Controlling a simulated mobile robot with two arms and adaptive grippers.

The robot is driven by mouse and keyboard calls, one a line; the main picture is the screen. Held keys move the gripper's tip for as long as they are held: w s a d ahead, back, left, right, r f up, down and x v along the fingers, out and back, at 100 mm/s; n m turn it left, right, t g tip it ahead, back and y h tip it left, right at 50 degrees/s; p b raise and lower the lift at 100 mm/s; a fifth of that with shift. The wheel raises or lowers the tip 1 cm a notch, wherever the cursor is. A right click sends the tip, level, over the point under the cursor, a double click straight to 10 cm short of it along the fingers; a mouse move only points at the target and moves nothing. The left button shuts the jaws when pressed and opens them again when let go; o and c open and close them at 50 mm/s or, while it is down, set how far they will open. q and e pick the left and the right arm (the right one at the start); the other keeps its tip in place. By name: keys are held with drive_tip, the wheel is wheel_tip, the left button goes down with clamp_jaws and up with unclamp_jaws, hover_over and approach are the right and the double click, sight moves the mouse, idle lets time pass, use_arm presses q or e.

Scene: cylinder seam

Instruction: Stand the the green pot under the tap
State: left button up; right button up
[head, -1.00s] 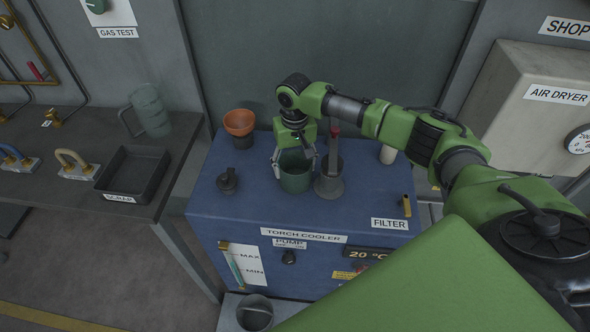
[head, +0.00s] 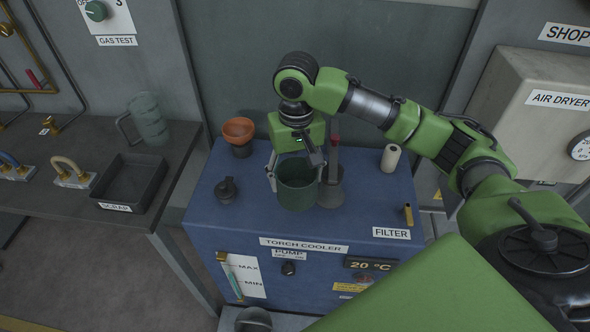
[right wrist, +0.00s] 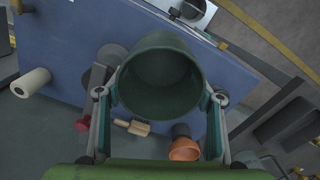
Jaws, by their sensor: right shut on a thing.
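The green pot (head: 296,190) is upright, mouth up, over the blue torch cooler top in the head view. It fills the middle of the right wrist view (right wrist: 160,80) and looks empty. My right gripper (head: 296,172) is shut on it, with a finger on each side. The pot looks lifted a little, but its base clearance is hard to judge. Right beside it stands a grey upright with a red knob (head: 335,140), which looks like the tap, rising by a grey round vessel (head: 331,192). My arm partly hides it. My left gripper is not in view.
On the blue cooler (head: 205,215) are an orange bowl on a dark stand (head: 238,130), a small dark fitting (head: 226,190), a pale roll (head: 390,157) and a brass piece (head: 408,214). A bench with a scrap tray (head: 132,182) and green jug (head: 149,118) is at left.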

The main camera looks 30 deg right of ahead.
sight(295, 195)
drive_tip(key=s+a+r+n, duration=0.35)
drive_tip(key=s+a, duration=0.35)
drive_tip(key=s, duration=0.4)
drive_tip(key=w+d+m, duration=0.1)
drive_tip(key=w+d+f+m, duration=0.1)
drive_tip(key=w, duration=0.1)
drive_tip(key=w+d+m+p, duration=0.1)
drive_tip(key=w, duration=0.1)
drive_tip(key=shift+w+d+f+m, duration=0.2)
drive_tip(key=shift+d+f+m, duration=0.05)
drive_tip(key=shift+f, duration=0.1)
drive_tip(key=w+d+f, duration=0.1)
drive_tip(key=w, duration=0.1)
drive_tip(key=w+d+f, duration=0.1)
drive_tip(key=w, duration=0.2)
drive_tip(key=w+d+f+p, duration=0.1)
drive_tip(key=w+d, duration=0.1)
drive_tip(key=shift+w+f, duration=0.35)
drive_tip(key=w+f, duration=0.1)
drive_tip(key=w+d+f, duration=0.1)
drive_tip(key=f, duration=0.1)
drive_tip(key=w+d+f, duration=0.1)
drive_tip(key=f, duration=0.1)
drive_tip(key=shift+w+p, duration=0.4)
drive_tip(key=shift+w+d+f, duration=0.25)
drive_tip(key=shift+w+f, duration=0.2)
drive_tip(key=shift+f, duration=1.7)
drive_tip(key=shift+f, duration=0.15)
drive_tip(key=o, duration=1.2)
drive_tip(key=shift+o, duration=0.2)
